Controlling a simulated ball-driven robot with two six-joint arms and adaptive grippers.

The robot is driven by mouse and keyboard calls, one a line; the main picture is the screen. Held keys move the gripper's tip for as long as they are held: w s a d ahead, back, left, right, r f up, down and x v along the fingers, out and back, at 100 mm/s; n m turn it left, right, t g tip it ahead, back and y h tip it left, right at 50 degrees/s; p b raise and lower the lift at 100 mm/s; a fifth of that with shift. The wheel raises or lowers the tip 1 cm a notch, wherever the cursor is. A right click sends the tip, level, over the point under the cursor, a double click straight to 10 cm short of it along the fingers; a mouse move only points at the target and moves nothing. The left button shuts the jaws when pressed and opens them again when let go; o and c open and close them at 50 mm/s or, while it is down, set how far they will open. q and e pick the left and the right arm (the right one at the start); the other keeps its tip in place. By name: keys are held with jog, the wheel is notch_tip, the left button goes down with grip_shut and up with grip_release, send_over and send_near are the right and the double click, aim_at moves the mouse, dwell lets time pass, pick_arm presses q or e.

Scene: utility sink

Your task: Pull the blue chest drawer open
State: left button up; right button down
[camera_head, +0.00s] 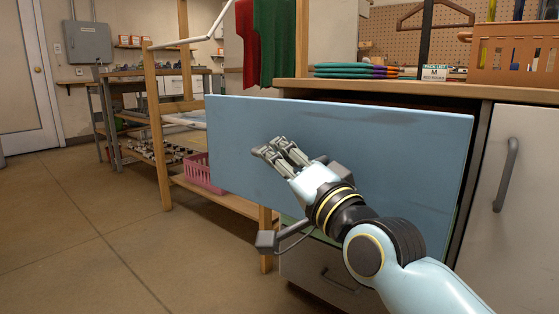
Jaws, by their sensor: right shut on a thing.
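The blue chest drawer (400,150) shows its wide flat front across the middle of the head view. It stands out from the chest, with a dark gap between its top edge and the wooden top. The part between the fingers, such as a handle, cannot be made out. My left gripper is not in view.
The wooden top (400,86) holds folded cloths (352,71) and an orange basket (515,55). A grey door with a handle (507,174) is at the right. A wooden rack with a pink basket (203,173) stands behind the drawer's left end. Floor at the left is clear.

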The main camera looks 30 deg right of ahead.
jog(key=shift+f, duration=0.1)
jog(key=c, duration=1.3)
grip_release()
jog(key=shift+c, duration=0.2)
jog(key=shift+s+f, duration=0.15)
jog(key=shift+s, duration=0.35)
jog(key=v, duration=0.4)
jog(key=r+v, duration=0.1)
jog(key=v, duration=0.1)
jog(key=shift+s+d, duration=0.2)
jog(key=shift+s, duration=0.05)
jog(key=r+v, duration=0.3)
jog(key=v, duration=1.2)
jog(key=shift+s, duration=0.45)
